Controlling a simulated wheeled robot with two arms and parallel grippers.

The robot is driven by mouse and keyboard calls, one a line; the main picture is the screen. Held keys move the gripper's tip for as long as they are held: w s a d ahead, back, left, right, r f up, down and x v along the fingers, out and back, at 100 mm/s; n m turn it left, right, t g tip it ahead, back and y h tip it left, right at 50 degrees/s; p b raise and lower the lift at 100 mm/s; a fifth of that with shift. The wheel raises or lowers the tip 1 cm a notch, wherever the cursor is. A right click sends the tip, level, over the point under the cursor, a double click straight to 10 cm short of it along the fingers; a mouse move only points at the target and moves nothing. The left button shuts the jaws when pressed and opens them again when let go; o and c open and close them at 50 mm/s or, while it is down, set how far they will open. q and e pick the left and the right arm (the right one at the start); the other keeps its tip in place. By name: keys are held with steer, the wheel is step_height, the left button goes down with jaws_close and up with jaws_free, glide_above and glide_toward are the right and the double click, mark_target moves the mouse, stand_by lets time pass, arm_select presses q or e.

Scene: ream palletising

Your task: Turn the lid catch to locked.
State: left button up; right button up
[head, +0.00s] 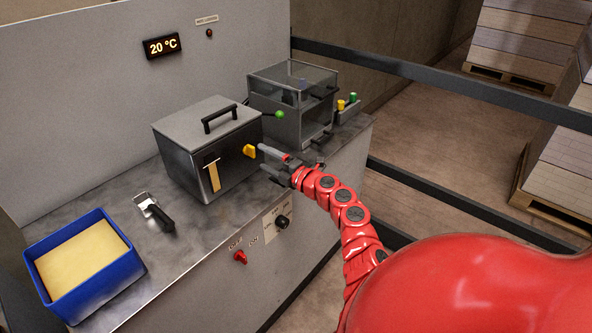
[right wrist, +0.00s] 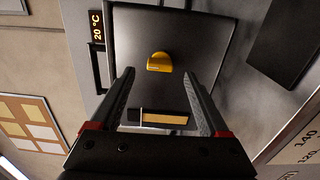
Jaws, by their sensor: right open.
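The lid catch (head: 249,151) is a small yellow knob on the front face of a grey metal box with a closed lid (head: 207,115). In the right wrist view the catch (right wrist: 159,62) lies ahead of my fingertips, roughly centred between them. My right gripper (head: 266,160) is open and empty, just in front of the box near the catch; it also shows in the right wrist view (right wrist: 158,90). The fingers look apart from the catch. A tan strip (head: 213,176) sits on the same face, beside the catch. My left gripper is not in view.
A blue bin (head: 125,262) of yellowish material and a black-handled scraper (head: 155,212) lie to the left on the counter. A clear-topped box (head: 291,105) with a green knob stands behind right. Below are a red switch (head: 240,257) and a black dial (head: 282,222). The display reads 20 °C.

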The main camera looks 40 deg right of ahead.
steer(key=s+d, duration=0.1)
steer(key=s, duration=1.1)
steer(key=shift+s+d, duration=0.35)
